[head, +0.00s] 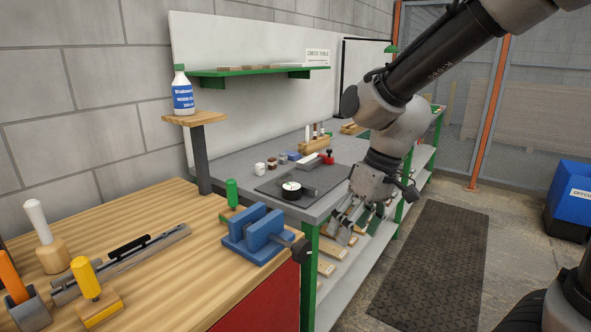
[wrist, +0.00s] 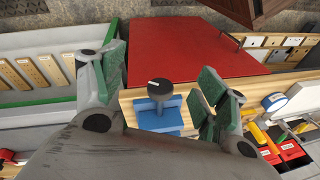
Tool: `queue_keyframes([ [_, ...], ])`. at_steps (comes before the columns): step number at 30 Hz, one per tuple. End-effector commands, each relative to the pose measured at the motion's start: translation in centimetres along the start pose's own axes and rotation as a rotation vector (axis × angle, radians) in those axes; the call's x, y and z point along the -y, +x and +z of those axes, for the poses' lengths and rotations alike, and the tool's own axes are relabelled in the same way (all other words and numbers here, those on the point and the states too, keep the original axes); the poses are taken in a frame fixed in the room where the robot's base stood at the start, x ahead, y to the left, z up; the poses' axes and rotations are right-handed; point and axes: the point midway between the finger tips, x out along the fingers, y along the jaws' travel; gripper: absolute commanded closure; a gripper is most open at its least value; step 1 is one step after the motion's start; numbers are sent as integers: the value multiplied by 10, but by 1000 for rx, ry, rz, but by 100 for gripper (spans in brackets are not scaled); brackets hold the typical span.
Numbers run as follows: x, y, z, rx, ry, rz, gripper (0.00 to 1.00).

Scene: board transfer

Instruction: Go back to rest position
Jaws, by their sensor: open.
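My gripper (head: 352,220) hangs at the end of my arm, in front of the grey workbench's near edge and to the right of the blue vise in the head view. Its two fingers with green pads stand wide apart in the wrist view (wrist: 160,92), with nothing between the pads. In the wrist view the blue vise (wrist: 158,115) shows between and beyond the fingers, apart from them. The vise (head: 258,236) sits at the corner of the wooden bench (head: 165,225) in the head view.
The grey workbench (head: 228,148) carries a dial gauge (head: 291,188) and small blocks. Boards lie on the shelf below the grey bench. A dark floor mat (head: 425,265) is clear at the right, near a blue bin (head: 572,202).

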Motion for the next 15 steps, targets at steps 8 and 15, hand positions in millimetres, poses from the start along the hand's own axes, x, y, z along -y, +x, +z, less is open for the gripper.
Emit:
queue_keyframes([
  [8, -61, -79, 105, -40, 302, 177, 27],
  [15, -90, -131, 184, -194, 481, 329, 27],
])
